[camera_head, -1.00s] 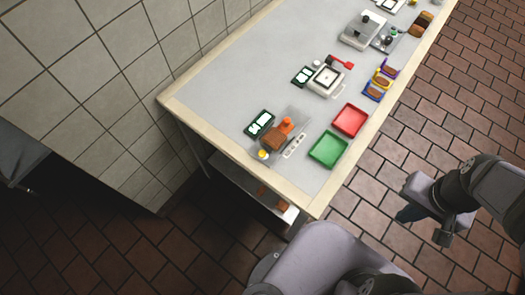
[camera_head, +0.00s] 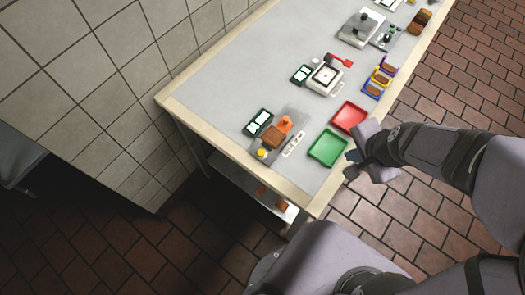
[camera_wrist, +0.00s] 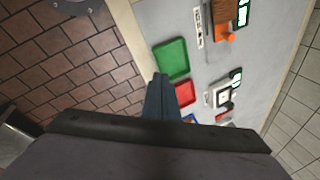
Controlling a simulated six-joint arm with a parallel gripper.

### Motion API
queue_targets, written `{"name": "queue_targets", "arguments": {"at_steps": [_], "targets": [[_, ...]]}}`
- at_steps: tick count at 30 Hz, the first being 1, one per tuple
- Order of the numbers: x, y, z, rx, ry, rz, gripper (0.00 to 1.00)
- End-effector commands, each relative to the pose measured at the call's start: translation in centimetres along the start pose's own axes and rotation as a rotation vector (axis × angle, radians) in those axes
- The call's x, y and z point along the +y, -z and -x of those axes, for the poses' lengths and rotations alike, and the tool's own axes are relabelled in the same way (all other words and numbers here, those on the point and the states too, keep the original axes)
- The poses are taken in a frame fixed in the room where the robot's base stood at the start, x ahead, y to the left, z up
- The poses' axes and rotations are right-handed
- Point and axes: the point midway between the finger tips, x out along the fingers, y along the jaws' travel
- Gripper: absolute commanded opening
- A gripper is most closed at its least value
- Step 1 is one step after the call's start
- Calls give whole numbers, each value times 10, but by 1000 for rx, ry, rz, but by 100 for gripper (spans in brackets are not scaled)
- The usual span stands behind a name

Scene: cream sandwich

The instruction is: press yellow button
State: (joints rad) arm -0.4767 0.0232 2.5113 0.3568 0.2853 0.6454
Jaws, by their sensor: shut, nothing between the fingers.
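A small round yellow button (camera_head: 262,153) sits at the near left part of the counter, beside a brown block (camera_head: 273,137) and an orange piece (camera_head: 285,123) on a grey board. I cannot make out the yellow button in the wrist view. My gripper (camera_head: 351,162) is shut and empty. It is at the counter's right edge, beside the green tray (camera_head: 327,148), well to the right of the yellow button. In the wrist view my gripper (camera_wrist: 160,80) points toward the green tray (camera_wrist: 171,60).
A red tray (camera_head: 349,117) lies behind the green one. A white strip (camera_head: 293,145) lies between the grey board and the green tray. A dark-framed display (camera_head: 257,123) stands behind the brown block.

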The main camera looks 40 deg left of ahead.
Motion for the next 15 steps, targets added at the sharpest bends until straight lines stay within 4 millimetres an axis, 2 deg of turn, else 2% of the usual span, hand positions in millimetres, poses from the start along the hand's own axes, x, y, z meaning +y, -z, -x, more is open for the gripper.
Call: {"name": "queue_targets", "arguments": {"at_steps": [1,6,12,15], "targets": [[-16,-12,-8,0,30,-49,0],[-65,-47,-25,7,141,-282,0],[-106,-95,-38,-11,255,-562,0],[-121,-119,-42,-26,308,-698,0]]}}
